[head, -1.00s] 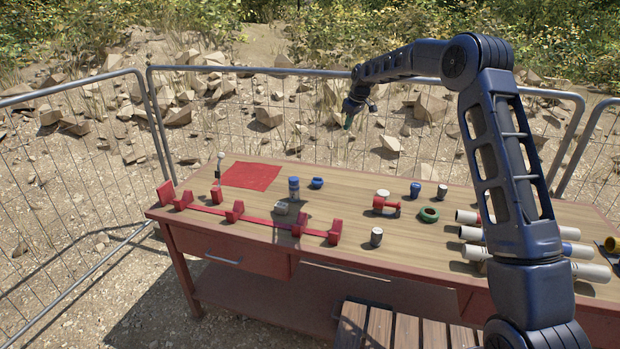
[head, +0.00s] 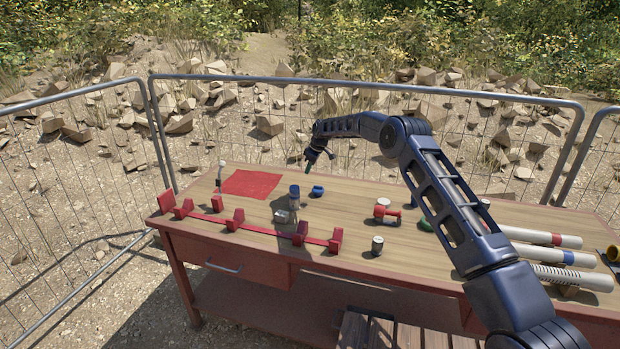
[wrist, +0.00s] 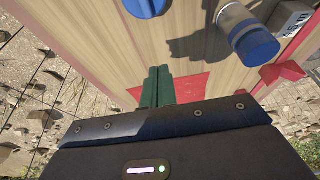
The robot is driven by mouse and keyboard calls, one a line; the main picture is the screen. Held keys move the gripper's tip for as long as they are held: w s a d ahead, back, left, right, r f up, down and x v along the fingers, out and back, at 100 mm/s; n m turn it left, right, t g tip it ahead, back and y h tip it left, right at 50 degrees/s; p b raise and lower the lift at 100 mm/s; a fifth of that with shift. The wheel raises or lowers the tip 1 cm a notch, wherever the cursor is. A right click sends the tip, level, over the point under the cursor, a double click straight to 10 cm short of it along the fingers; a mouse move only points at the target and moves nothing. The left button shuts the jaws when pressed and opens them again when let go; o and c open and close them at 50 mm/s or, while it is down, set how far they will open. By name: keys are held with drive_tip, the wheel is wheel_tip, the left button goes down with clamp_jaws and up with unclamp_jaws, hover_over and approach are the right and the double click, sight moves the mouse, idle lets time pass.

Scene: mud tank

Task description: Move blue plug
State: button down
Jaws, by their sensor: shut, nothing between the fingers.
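A small, squat blue piece (head: 318,191), which looks like the blue plug, rests on the table near the middle back. In the wrist view a blue piece (wrist: 145,6), apparently the same one, is cut off by the top edge. My gripper (head: 308,168) hangs above the table, just behind and above this piece, apart from it. In the wrist view its green fingers (wrist: 157,72) are together with nothing between them. A grey cylinder with a blue end (head: 295,197) stands just left of the piece; it also shows in the wrist view (wrist: 248,36).
A red mat (head: 250,183) lies at the back left. A red rack (head: 265,227) runs along the front left. A red part (head: 387,211) and a dark cylinder (head: 377,246) stand right of centre. Pipes (head: 555,256) lie at the right. A mesh fence (head: 350,90) stands behind.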

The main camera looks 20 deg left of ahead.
drive_tip(key=x, duration=0.9)
drive_tip(key=shift+a+f, duration=0.1)
drive_tip(key=shift+f, duration=0.05)
drive_tip(key=shift+d, duration=2.05)
drive_tip(key=d, duration=2)
drive_tip(key=shift+d, duration=0.2)
drive_tip(key=shift+a, duration=0.1)
